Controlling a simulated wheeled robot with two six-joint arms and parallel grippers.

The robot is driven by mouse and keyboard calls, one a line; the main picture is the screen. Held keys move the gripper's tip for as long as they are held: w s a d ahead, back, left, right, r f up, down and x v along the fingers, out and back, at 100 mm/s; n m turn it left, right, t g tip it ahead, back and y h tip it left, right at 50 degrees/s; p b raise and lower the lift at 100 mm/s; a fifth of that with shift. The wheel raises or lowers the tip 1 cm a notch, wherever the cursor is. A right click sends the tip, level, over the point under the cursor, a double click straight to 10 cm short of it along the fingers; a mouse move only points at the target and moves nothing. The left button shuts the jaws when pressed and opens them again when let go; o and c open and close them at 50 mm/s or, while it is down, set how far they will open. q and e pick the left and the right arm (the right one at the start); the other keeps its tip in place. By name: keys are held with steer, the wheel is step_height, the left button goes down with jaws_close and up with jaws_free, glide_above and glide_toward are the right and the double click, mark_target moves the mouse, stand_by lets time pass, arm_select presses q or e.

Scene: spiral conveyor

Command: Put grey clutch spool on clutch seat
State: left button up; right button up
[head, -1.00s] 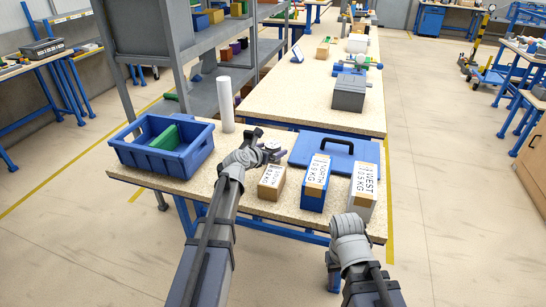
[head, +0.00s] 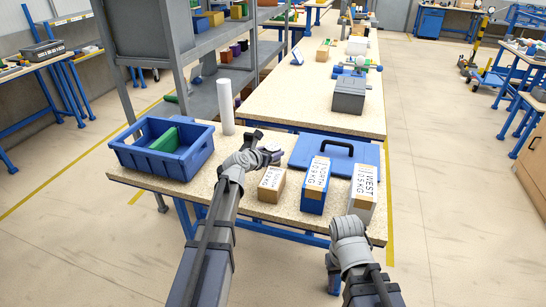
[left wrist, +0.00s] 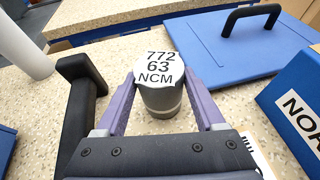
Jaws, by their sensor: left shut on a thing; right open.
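The grey clutch spool (left wrist: 162,98) is a short grey cylinder with a white top marked "772 63 NCM". My left gripper (left wrist: 160,92) is shut on its sides with purple fingers. In the head view my left gripper (head: 268,153) is over the near table, left of the blue case, and the spool's pale top (head: 275,151) shows at its tip. Whether the spool's base touches the table I cannot tell. I cannot make out the clutch seat.
A grey box (head: 349,95) stands on the table behind.

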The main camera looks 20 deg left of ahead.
arm_select(q)
steer(key=shift+r, duration=0.15)
jaws_close()
step_height(320, 180, up, 10)
steer(key=p, duration=1)
